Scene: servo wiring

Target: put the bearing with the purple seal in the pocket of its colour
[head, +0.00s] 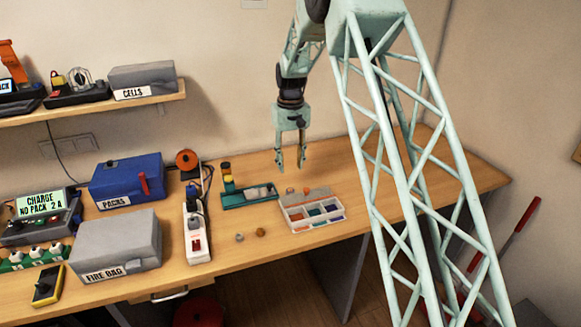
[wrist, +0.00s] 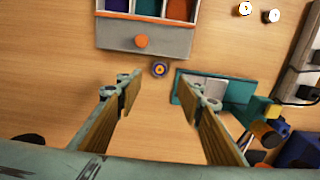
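A small round bearing (wrist: 160,69) with a blue-purple ring and an orange-yellow middle lies on the table just off the tray's grey edge in the wrist view. In the head view it is too small to read its colour. The pocket tray (head: 314,226) has several coloured pockets; in the wrist view the tray (wrist: 150,17) is cut off at the top, with blue-purple and teal pockets showing. My gripper (head: 291,163) is open and empty, pointing down above the table behind the tray. In the wrist view the bearing is just beyond the gap between my fingertips (wrist: 160,88).
An orange round piece (wrist: 141,41) sits on the tray's grey ledge. A teal fixture (head: 249,195) stands left of the tray, close to the bearing. Two small round pieces (head: 239,237) (head: 260,232) lie near the front. A power strip (head: 197,228) is farther left. Bare table lies right.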

